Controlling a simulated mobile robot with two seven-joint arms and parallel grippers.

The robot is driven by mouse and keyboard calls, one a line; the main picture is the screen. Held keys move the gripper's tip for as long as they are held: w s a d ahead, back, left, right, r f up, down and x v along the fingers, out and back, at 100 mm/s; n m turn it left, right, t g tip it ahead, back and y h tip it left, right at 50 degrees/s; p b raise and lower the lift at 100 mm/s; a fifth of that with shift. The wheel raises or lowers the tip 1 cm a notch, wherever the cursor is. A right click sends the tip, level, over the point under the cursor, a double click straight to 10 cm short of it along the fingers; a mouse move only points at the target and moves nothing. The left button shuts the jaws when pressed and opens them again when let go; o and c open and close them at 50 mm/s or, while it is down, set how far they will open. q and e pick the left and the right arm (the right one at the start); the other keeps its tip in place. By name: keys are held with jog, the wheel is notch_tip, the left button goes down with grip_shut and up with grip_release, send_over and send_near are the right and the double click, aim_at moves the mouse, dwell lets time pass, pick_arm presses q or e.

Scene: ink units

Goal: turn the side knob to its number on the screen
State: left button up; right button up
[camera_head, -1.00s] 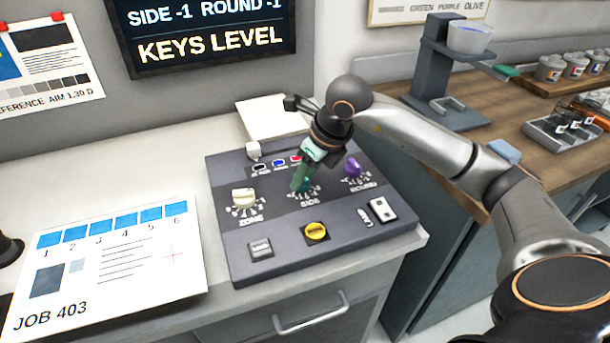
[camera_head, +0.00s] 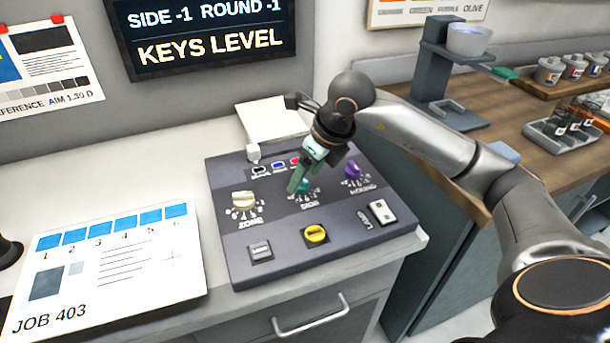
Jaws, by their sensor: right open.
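The screen (camera_head: 205,35) on the wall reads "SIDE -1 ROUND -1" and "KEYS LEVEL". The dark control panel (camera_head: 290,262) lies on the counter. The teal side knob (camera_head: 303,187) is in the panel's middle, with a dial scale and label below it; its exact setting is too small to read. My right gripper (camera_head: 296,186) is open and points down at the side knob, its green fingers right beside it and partly hiding it. I cannot tell whether they touch it. My left gripper is not in view.
A job sheet (camera_head: 110,262) lies on the counter at left.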

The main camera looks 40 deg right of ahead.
jog(key=v, duration=1.1)
jog(key=shift+r, duration=0.2)
jog(key=shift+s, duration=0.15)
jog(key=shift+d, duration=0.1)
